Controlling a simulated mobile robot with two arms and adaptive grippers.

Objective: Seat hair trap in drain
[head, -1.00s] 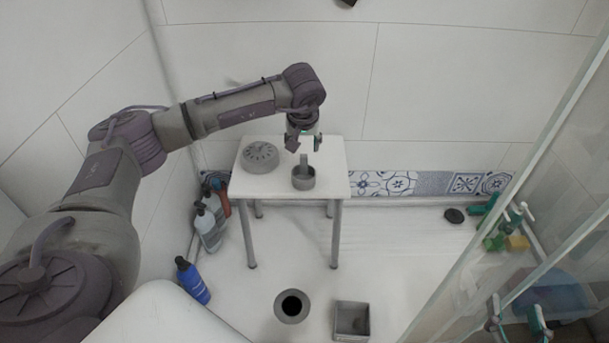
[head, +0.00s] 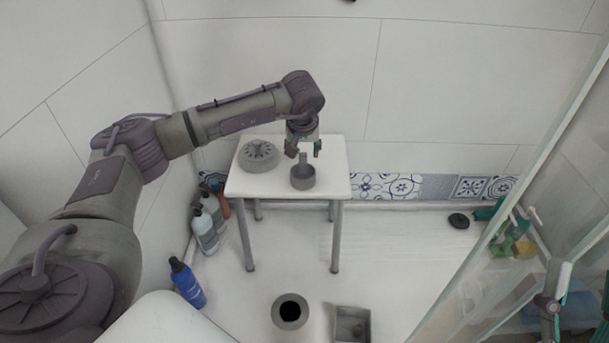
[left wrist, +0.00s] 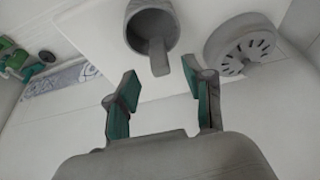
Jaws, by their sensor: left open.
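The hair trap, a grey cup (head: 303,178) with an upright tab, stands on the white table's front half. It also shows in the left wrist view (left wrist: 140,33), with its tab pointing toward my fingers. My left gripper (head: 304,149) is open and empty just above the tab. In the left wrist view my left gripper's green-padded fingers (left wrist: 160,88) are spread, with the tab's end between and slightly beyond them, apart from both. The drain (head: 272,313) is a grey ring with a dark round hole in the floor, in front of the table. My right gripper is not in view.
A round grey slotted cover (head: 258,155) lies left of the cup on the white table (head: 262,187). An open square grey box (head: 352,323) stands right of the drain. Bottles (head: 205,230) stand left of the table. A glass panel (head: 500,190) is at the right.

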